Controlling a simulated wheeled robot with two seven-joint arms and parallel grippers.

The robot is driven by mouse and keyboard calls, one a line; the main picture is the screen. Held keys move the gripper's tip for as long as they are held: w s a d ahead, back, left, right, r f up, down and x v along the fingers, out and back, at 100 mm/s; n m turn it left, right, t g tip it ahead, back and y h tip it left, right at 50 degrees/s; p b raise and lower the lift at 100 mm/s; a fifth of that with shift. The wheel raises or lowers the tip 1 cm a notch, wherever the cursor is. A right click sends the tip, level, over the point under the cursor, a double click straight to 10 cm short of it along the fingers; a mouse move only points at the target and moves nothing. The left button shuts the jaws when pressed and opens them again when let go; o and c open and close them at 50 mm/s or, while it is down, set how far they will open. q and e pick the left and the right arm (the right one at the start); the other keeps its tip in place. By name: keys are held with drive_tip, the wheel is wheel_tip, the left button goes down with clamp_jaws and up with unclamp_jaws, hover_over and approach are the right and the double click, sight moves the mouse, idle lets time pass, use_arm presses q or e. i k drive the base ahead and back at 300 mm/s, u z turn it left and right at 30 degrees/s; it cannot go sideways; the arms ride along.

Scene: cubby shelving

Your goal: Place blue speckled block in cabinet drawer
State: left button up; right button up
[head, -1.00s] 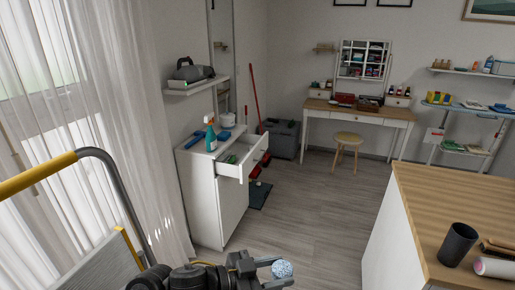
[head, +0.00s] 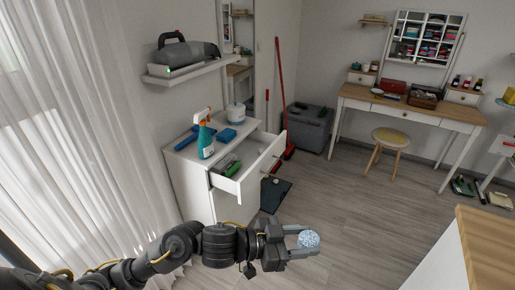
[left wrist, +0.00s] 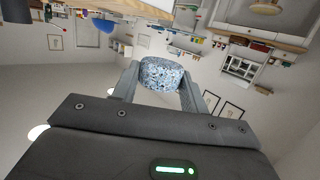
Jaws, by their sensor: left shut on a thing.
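The blue speckled block (head: 309,239) is between the fingers of my left gripper (head: 304,240), held in the air over the floor. The left wrist view shows the block (left wrist: 162,74) pinched at the tips of the gripper (left wrist: 158,86). The white cabinet (head: 196,191) stands at the left of the head view. Its top drawer (head: 252,178) is pulled open and holds a green item and some grey things. My gripper is in front of the drawer, lower in the picture and to its right, apart from it. My right gripper is out of view.
A spray bottle (head: 205,135), a blue box (head: 227,136) and a white pot (head: 236,113) stand on the cabinet. A wall shelf (head: 184,72) hangs above. A wooden-topped counter (head: 487,243) is at the lower right. The floor between is clear.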

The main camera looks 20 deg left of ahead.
sight(248, 157)
drive_tip(key=i, duration=2.75)
drive_tip(key=u, duration=1.8)
